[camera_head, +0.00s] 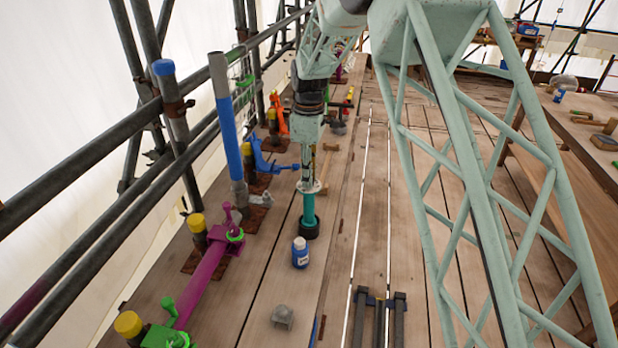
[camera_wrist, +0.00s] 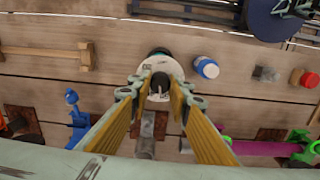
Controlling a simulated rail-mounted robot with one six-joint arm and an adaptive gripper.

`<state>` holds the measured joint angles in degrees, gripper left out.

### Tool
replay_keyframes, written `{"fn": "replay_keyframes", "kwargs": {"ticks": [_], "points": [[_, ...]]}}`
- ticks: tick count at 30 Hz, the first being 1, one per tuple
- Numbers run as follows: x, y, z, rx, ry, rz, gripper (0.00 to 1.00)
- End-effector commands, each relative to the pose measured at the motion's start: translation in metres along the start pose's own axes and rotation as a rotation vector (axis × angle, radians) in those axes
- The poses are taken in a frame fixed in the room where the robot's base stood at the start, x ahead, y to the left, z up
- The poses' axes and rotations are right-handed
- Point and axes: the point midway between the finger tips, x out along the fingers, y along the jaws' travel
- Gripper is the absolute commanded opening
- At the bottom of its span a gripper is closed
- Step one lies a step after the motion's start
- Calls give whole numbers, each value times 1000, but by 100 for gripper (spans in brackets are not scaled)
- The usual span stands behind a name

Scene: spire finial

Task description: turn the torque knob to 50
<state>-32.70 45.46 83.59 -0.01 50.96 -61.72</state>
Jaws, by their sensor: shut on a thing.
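A teal cylindrical tool (camera_head: 308,207) with a black foot stands upright on the planks, with a white collar (camera_head: 310,187) near its top. My gripper (camera_head: 310,176) comes down from above onto the upper end of the tool. In the wrist view my gripper (camera_wrist: 160,88) has its two yellow-sided fingers on either side of the white round collar (camera_wrist: 160,67), which has a dark centre, and is shut on the tool's top. Any scale marks are too small to read, so the knob's setting cannot be told.
A blue bottle with a white cap (camera_head: 300,254) stands just in front of the tool. A grey block (camera_head: 283,317) lies nearer. Blue, magenta and green clamps (camera_head: 205,272) and scaffold pipes (camera_head: 90,170) line the left. A wooden piece (camera_wrist: 50,57) lies beside the tool.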

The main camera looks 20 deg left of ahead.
Motion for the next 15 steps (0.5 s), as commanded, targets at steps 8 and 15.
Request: {"fn": "replay_keyframes", "kwargs": {"ticks": [8,15], "points": [[0,0,0,-155,0,1,7],[0,0,0,-218,0,1,7]]}}
